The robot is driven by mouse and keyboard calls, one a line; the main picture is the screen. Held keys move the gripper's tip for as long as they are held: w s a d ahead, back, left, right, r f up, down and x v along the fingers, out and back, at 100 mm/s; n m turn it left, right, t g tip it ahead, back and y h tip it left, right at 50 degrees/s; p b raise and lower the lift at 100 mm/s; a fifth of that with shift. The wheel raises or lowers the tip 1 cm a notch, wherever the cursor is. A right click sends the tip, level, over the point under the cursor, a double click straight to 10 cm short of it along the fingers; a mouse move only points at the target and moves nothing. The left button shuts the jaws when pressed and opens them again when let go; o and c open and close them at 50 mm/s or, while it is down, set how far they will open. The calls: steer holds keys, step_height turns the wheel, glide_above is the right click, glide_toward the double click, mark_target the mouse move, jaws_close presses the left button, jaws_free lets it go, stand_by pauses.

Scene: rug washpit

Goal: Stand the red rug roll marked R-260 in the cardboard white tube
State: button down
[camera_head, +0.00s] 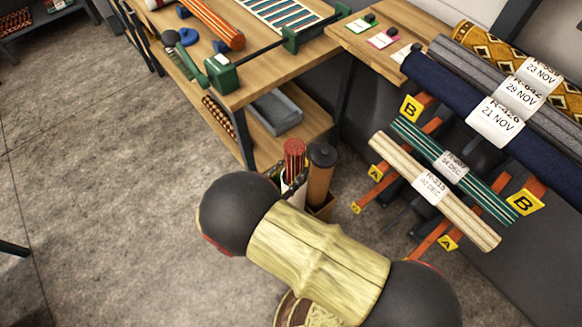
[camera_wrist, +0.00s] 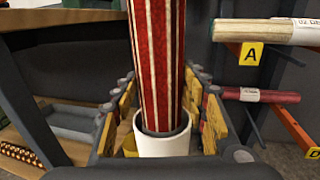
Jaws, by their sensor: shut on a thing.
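A red rug roll with pale stripes (camera_wrist: 158,65) stands nearly upright, its lower end inside the mouth of a white tube (camera_wrist: 163,146). Its label is not in view, so I cannot read a mark. In the head view the top of the roll (camera_head: 294,147) rises above the white tube (camera_head: 288,192), beside the table leg. My gripper (camera_wrist: 163,108) is around the roll just above the tube rim, with yellow pads on both sides, and is shut on it. My arm hides the tube's lower part and most of the gripper in the head view.
A brown tube with a dark top (camera_head: 320,172) stands close to the right of the white one. A wooden workbench (camera_head: 262,72) is behind. A rack at right holds several labelled rolls, including a cream roll (camera_head: 460,215). The floor at left (camera_head: 110,170) is clear.

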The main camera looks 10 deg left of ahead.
steer(key=shift+f, duration=0.2)
steer(key=c, duration=0.9)
jaws_free()
steer(key=shift+s, duration=0.1)
steer(key=v, duration=1.2)
